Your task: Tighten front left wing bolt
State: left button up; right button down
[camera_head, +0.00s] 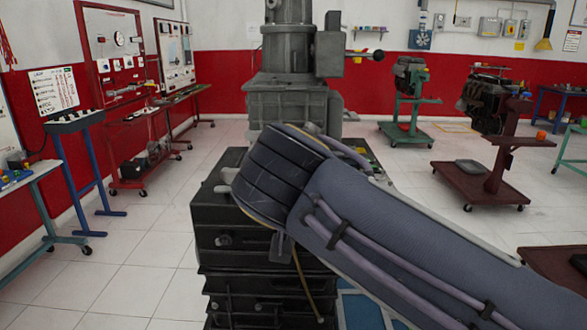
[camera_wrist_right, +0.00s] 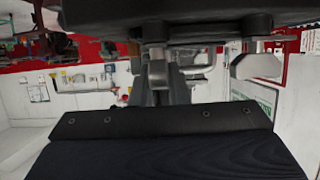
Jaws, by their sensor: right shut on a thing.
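A tall dark grey machine (camera_head: 215,215) stands in front of me, with its upper column (camera_head: 290,45) rising above. My right arm crosses it from the lower right, and its thick wrist covers the middle of the machine. In the right wrist view my right gripper (camera_wrist_right: 158,85) reaches up under a dark overhanging part (camera_wrist_right: 200,20). It is shut on a small grey bolt (camera_wrist_right: 157,52) under that part. The bolt's wings cannot be made out. A bolt-like fitting (camera_head: 224,241) shows on the machine's front left. My left gripper is not in view.
A light grey angular piece (camera_wrist_right: 256,66) hangs right of the gripper. Red panel stands (camera_head: 112,40) and a blue-legged stand (camera_head: 85,165) are at the left. A green engine stand (camera_head: 402,115) and a red engine stand (camera_head: 480,180) are at the right.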

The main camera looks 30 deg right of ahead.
jog(key=c, duration=1.4)
grip_release()
jog(key=v, duration=0.7)
jog(key=shift+s+a+r, duration=0.2)
jog(key=shift+s+a, duration=0.05)
jog(key=shift+s, duration=0.05)
jog(key=shift+p, duration=0.3)
